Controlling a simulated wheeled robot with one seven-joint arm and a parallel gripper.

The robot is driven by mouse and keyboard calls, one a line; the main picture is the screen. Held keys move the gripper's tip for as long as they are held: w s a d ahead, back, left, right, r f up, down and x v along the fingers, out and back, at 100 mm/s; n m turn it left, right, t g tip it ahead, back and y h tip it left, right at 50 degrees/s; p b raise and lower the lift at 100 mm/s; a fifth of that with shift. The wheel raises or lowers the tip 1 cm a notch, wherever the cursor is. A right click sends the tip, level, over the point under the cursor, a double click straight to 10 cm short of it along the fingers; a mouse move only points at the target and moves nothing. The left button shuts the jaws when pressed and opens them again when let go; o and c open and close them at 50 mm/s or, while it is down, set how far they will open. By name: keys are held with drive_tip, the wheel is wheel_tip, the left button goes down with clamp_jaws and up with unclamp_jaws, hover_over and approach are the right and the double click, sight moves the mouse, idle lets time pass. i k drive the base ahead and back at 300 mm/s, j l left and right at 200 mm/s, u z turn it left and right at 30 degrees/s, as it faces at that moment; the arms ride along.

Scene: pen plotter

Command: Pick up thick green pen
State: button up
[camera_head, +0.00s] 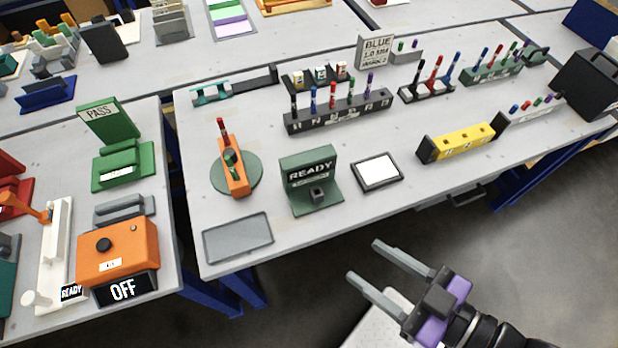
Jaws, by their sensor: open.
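Several racks hold upright pens, and I cannot tell which green pen is the thick one. A green pen (351,88) stands in the long dark rack (340,119), between a red and a purple pen. The green rack (492,70) at the back right holds several pens, but their colours are too small to sort surely. Small green-tipped pieces also show by the "BLUE" sign. My gripper (364,259) is open and empty, in front of the table's front edge, apart from all pens. Its fingers point up and left.
A "READY" stand (311,181), a white-screen tablet (377,172) and a yellow block (456,142) stand near the front edge. An orange holder on a green disc (218,178) is at left. A grey tray (238,237) lies front left. Bare table shows between them.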

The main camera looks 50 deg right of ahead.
sight(233, 171)
drive_tip(key=i+j+u, duration=0.15)
drive_tip(key=j+u, duration=0.2)
drive_tip(key=i+j+u, duration=0.15)
drive_tip(key=u, duration=0.25)
